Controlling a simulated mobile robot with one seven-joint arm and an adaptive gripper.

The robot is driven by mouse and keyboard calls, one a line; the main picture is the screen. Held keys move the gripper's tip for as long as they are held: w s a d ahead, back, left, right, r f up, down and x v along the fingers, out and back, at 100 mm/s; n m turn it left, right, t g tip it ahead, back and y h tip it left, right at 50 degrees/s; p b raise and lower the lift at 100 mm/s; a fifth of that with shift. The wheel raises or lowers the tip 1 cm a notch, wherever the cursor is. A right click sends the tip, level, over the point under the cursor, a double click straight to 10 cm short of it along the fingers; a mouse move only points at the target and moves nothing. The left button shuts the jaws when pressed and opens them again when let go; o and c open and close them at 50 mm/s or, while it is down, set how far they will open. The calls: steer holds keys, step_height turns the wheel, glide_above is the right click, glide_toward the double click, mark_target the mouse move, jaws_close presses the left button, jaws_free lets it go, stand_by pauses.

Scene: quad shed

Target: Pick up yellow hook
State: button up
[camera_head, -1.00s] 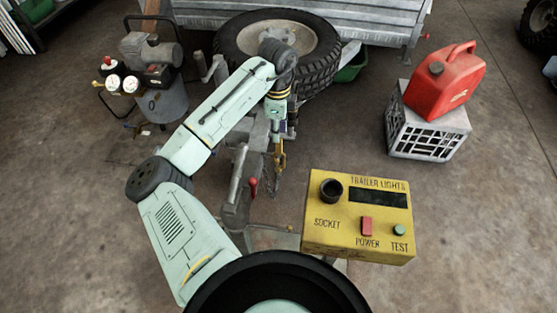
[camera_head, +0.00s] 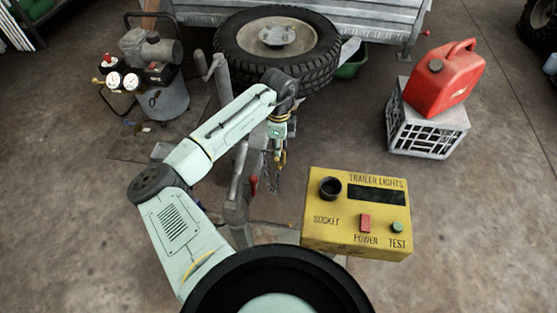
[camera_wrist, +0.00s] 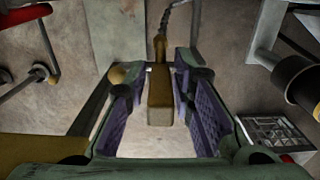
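The yellow hook (camera_wrist: 160,95) shows in the wrist view as a worn brass-yellow piece, with a dark chain (camera_wrist: 175,15) running from its far end. It lies between the two purple-padded fingers of my gripper (camera_wrist: 160,105), with a visible gap on both sides. The fingers are open and do not appear to touch it. In the head view, the hook (camera_head: 281,160) is a small yellow shape just below my gripper (camera_head: 279,147); it is partly hidden there and its contact with the fingers cannot be told.
A yellow trailer-lights box (camera_head: 335,235) stands close to the right of my gripper. The grey trailer frame (camera_head: 238,180) with a red-tipped lever is just left. A spare tyre (camera_head: 315,70) lies behind. A red fuel can (camera_head: 440,85) sits on a grey crate (camera_head: 410,135) farther right.

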jaws_close()
steer(key=shift+r, duration=0.15)
